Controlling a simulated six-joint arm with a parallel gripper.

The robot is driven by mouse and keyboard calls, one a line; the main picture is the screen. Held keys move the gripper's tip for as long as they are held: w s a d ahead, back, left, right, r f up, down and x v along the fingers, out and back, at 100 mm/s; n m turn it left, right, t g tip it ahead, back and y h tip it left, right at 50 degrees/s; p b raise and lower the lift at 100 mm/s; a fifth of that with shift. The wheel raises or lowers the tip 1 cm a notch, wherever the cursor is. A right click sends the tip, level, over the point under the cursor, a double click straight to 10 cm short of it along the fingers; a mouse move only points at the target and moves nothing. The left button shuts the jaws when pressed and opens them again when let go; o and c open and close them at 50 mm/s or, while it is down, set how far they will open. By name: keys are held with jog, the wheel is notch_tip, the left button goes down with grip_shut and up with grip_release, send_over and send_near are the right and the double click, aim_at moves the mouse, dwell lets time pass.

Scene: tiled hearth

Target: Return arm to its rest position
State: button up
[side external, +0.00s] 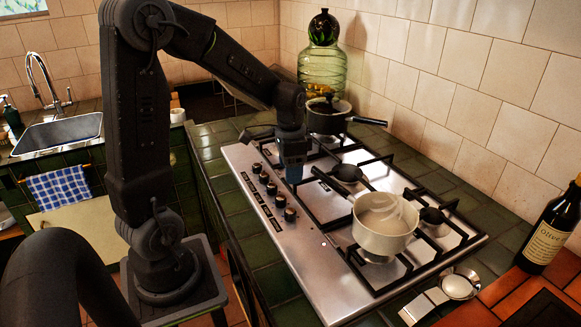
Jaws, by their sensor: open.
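My gripper (292,172) points down above the left part of the stove, just right of the row of knobs. Its jaws are open, with nothing seen between them. It is apart from the cream saucepan (384,228), which stands on the front right burner with pale steam or contents showing at its top. My arm reaches from its base at the left, up and over to the stove. The exact gap between the gripper and the stove top is hard to tell.
The steel stove (318,259) has black grates and several knobs (272,188). A dark lidded pot (328,116) stands at the back, near a green glass jar (322,68). A dark bottle (551,228) and a small metal ladle-like item (458,286) are at the right. A sink (58,134) is far left.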

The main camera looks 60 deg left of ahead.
dwell(0.3)
jog(key=s+d+r+n+t, duration=0.1)
jog(key=s+d+r+t, duration=0.1)
jog(key=s+d+r, duration=0.3)
jog(key=s+d+r+n+t, duration=0.1)
jog(key=s+d+r+t, duration=0.2)
jog(key=d, duration=0.7)
jog(key=s+r, duration=0.2)
jog(key=s, duration=0.1)
jog(key=shift+s+d+r+n+t, duration=0.3)
jog(key=shift+r, duration=0.1)
dwell(1.7)
